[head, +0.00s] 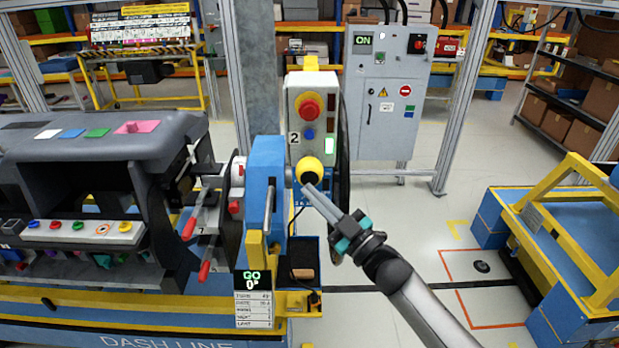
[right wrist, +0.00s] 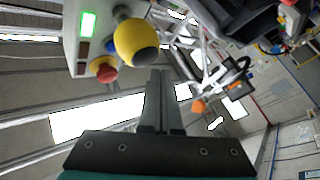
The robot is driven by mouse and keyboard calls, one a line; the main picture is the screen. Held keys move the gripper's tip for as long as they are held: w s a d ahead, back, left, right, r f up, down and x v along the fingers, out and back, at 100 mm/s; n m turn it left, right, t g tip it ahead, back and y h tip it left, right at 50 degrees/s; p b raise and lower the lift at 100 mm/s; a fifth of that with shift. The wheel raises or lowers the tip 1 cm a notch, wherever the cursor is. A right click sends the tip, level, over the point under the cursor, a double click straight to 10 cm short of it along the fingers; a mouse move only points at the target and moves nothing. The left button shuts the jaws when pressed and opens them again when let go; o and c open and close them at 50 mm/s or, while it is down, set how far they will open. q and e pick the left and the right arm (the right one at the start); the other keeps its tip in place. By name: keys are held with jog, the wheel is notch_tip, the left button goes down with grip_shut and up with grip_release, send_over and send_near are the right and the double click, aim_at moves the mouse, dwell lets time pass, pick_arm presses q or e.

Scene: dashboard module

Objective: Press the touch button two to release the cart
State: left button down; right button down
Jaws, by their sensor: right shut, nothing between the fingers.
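The control box marked 2 (head: 296,95) stands on a post behind the blue fixture. The touch button two, a yellow dome with a dark centre (head: 311,165), is at its lower end; it shows as a yellow ball in the right wrist view (right wrist: 136,42). My right gripper (head: 309,188) is shut and empty, its fingertips right by the dome's lower edge. In the right wrist view the fingertips (right wrist: 160,72) lie just beside the ball; I cannot tell whether they touch it. My left gripper is not in view.
The box also bears a red button (head: 309,107), a small blue button (head: 309,134) and a lit green-white lamp (head: 330,146). A blue and yellow cart (head: 560,240) stands at the right.

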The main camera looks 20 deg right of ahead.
jog(key=s+p, duration=0.1)
jog(key=s, duration=0.1)
jog(key=s+a+p, duration=0.1)
jog(key=s, duration=0.1)
jog(key=shift+s+a, duration=0.1)
jog(key=shift+s, duration=0.15)
dwell(0.4)
jog(key=s+d+f+m+g+h+b, duration=0.2)
jog(key=s+f+g+h+b, duration=0.15)
jog(key=f, duration=1.05)
jog(key=s+d+f+m+g+h+b, duration=0.1)
jog(key=s+f+m+g+h+b, duration=0.2)
jog(key=f, duration=1.2)
jog(key=s+d+f+m+g+h+b, duration=0.1)
jog(key=s+d+f+m+h+b, duration=0.3)
jog(key=f, duration=1)
jog(key=s+a+f+g+b, duration=0.1)
jog(key=s+f+g+b, duration=0.1)
jog(key=s+f, duration=0.6)
jog(key=s+a+f+g+b, duration=0.1)
jog(key=s+f+g, duration=0.4)
jog(key=s, duration=1)
jog(key=s+a+f+g+b, duration=0.1)
jog(key=s+f+g+b, duration=0.2)
jog(key=s+f, duration=0.8)
jog(key=shift+s+f+y+b, duration=0.15)
jog(key=shift+f+y+b, duration=0.2)
jog(key=shift+b, duration=0.25)
